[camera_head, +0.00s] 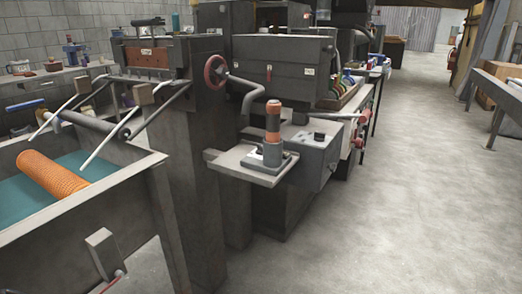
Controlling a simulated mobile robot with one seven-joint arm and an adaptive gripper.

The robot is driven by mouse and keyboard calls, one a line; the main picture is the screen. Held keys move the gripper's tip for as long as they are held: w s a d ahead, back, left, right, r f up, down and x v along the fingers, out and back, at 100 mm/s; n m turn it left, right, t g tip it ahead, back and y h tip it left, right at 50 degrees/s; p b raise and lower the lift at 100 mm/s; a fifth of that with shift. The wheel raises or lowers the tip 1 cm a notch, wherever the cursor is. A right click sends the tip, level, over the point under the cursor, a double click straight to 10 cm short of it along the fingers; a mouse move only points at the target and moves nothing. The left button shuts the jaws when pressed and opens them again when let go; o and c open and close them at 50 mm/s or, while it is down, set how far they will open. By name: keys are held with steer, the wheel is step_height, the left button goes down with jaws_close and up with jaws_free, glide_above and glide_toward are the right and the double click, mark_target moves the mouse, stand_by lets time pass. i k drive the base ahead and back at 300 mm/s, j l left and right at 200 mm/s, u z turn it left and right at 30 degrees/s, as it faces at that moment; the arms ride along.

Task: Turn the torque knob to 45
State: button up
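A grey control box (312,155) stands right of centre. A small dark knob (319,136) sits on its top; this may be the torque knob, but no label on it is readable. Its angle and any scale are too small to tell. A red handwheel (215,72) is on the side of the dark machine, left of centre. My gripper is not in view, so its distance to the knob cannot be seen.
A shelf plate (252,166) juts out beside the box, bearing an upright orange-and-grey device (273,130). A trough (110,200) holding an orange mesh tube (52,175) fills the left front. Red-ended handles (362,118) stick out behind the box. The concrete floor (420,190) at right is clear.

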mark_target(259, 146)
steer(key=l+u, duration=0.1)
steer(key=u, duration=0.3)
steer(key=i+l+u, duration=0.1)
steer(key=u, duration=0.3)
steer(key=l+u, duration=0.25)
steer(key=u, duration=0.15)
steer(key=l+u, duration=0.15)
steer(key=u, duration=0.25)
steer(key=l+u, duration=0.2)
steer(key=l, duration=0.15)
steer(key=k+l+u, duration=0.25)
steer(key=l+u, duration=0.2)
steer(key=l, duration=0.3)
steer(key=k+l+u, duration=0.1)
steer(key=l, duration=0.25)
steer(key=k+l+u, duration=0.1)
steer(key=l, duration=0.25)
steer(key=k+l, duration=0.45)
steer(key=l, duration=0.25)
steer(key=k+l, duration=0.1)
steer(key=l, duration=0.25)
steer(key=k+l+u, duration=0.1)
steer(key=l, duration=0.55)
steer(key=i+l, duration=0.2)
steer(key=i, duration=0.15)
steer(key=i+l, duration=0.2)
steer(key=i, duration=0.2)
